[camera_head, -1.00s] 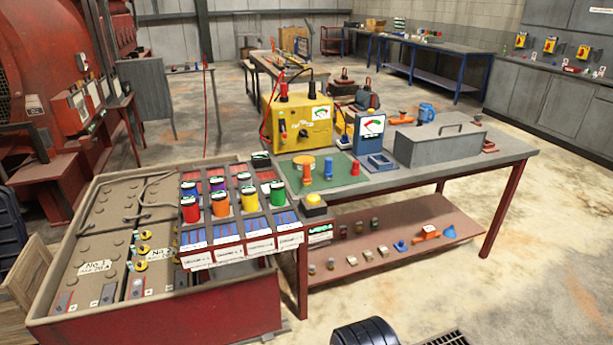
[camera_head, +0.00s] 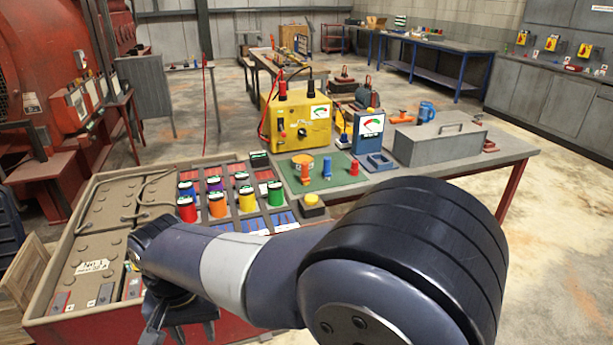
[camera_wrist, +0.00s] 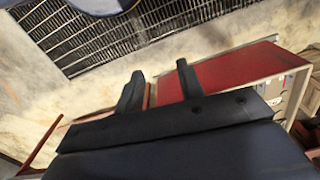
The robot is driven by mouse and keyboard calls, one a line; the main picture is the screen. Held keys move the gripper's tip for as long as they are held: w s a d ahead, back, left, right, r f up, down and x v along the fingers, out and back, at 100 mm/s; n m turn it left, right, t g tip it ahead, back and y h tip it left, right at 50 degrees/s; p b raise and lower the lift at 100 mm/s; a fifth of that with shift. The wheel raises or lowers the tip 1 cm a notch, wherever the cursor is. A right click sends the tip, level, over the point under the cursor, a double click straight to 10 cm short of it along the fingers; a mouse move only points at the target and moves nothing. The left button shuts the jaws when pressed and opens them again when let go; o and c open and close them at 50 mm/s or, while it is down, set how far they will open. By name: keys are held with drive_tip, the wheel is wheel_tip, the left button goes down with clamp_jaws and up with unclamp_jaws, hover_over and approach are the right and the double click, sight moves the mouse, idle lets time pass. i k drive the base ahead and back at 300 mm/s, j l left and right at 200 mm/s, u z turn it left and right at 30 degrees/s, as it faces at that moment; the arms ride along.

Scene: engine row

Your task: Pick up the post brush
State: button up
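I cannot tell for sure which thing is the post brush. Small parts stand on the green mat (camera_head: 318,184) on the bench: an orange round piece (camera_head: 303,160), a blue peg (camera_head: 328,168) and a red peg (camera_head: 354,167). My gripper (camera_head: 168,325) is low at the left, in front of the red battery box, far from the mat and partly cut off by the picture's edge. In the wrist view my gripper (camera_wrist: 158,82) has its two fingers apart with nothing between them. My arm hides the bench's lower shelf.
A battery tray (camera_head: 112,175) stands at left, beside coloured jars (camera_head: 216,195). A yellow charger (camera_head: 298,120), a blue meter (camera_head: 368,135) and a grey toolbox (camera_head: 440,143) stand on the bench. The wrist view shows a floor grating (camera_wrist: 150,35) and a red panel (camera_wrist: 225,75).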

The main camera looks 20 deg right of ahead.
sight(305, 179)
drive_tip(key=i+l, duration=0.3)
drive_tip(key=l, duration=0.15)
drive_tip(key=i+l, duration=0.35)
drive_tip(key=l, duration=0.15)
drive_tip(key=i+l+u, duration=0.1)
drive_tip(key=i+l, duration=0.2)
drive_tip(key=l, duration=0.15)
drive_tip(key=i+l, duration=0.3)
drive_tip(key=l, duration=0.2)
drive_tip(key=i+l, duration=0.25)
drive_tip(key=i, duration=0.2)
drive_tip(key=i+l, duration=0.25)
drive_tip(key=i, duration=0.2)
